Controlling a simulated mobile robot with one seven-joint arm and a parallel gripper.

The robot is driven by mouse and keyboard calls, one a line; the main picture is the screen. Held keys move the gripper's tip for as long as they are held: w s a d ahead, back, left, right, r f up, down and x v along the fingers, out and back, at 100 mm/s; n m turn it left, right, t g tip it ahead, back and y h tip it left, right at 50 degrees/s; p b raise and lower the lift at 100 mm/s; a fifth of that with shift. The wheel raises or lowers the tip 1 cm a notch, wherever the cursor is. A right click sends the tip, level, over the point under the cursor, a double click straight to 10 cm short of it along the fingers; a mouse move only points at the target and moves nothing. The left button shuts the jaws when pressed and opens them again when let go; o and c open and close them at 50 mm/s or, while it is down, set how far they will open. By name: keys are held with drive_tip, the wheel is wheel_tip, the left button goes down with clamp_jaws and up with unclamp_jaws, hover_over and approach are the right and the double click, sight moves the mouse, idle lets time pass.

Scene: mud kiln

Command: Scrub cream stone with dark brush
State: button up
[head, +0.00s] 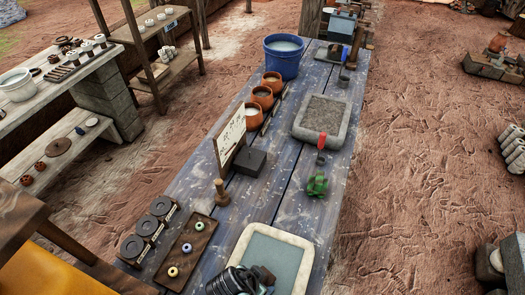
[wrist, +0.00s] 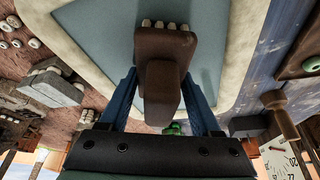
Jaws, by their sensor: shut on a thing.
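A slab with a cream stone rim (head: 300,243) and a flat blue-grey middle lies at the near end of the blue table. Its cream rim (wrist: 85,38) also shows in the wrist view. My gripper (wrist: 166,88) is shut on the dark brown brush (wrist: 165,45), its blue fingers on either side of the handle. Pale bristle tufts show at the brush's far end. In the head view the brush (head: 264,274) is small and partly hidden by my gripper (head: 250,279), over the slab's near part. I cannot tell whether the bristles touch it.
A wooden tray with small rings (head: 186,250) and a wooden stamp (head: 221,193) stand left of the slab. A green object (head: 317,185) and a red-handled tool (head: 321,147) lie beyond it. A grey-rimmed tray (head: 322,118), cups and a blue bucket (head: 283,62) stand farther back.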

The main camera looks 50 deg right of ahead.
sight(271, 250)
drive_tip(key=shift+s+a+p, duration=0.15)
drive_tip(key=shift+s+a, duration=0.05)
drive_tip(key=shift+a, duration=0.4)
drive_tip(key=shift+s+a+p, duration=0.15)
drive_tip(key=shift+s+a, duration=0.05)
drive_tip(key=shift+a, duration=0.35)
drive_tip(key=shift+w+d+f+b, duration=0.15)
drive_tip(key=shift+w+d+b, duration=0.4)
drive_tip(key=shift+d, duration=0.45)
drive_tip(key=shift+w+d+b, duration=0.35)
drive_tip(key=shift+w+d, duration=0.15)
drive_tip(key=shift+d, duration=0.45)
drive_tip(key=shift+w+d+b, duration=0.4)
drive_tip(key=shift+w+d, duration=0.15)
drive_tip(key=shift+d, duration=0.4)
drive_tip(key=shift+w+d+b, duration=0.35)
drive_tip(key=shift+w+d, duration=0.15)
drive_tip(key=shift+d, duration=0.45)
drive_tip(key=shift+w+d+b, duration=0.3)
drive_tip(key=shift+d+b, duration=0.1)
drive_tip(key=shift+d, duration=0.15)
drive_tip(key=shift+w+d+b, duration=0.3)
drive_tip(key=shift+d+b, duration=0.1)
drive_tip(key=shift+d, duration=0.15)
drive_tip(key=shift+r+p, duration=1.55)
drive_tip(key=shift+r, duration=0.1)
drive_tip(key=shift+d, duration=0.15)
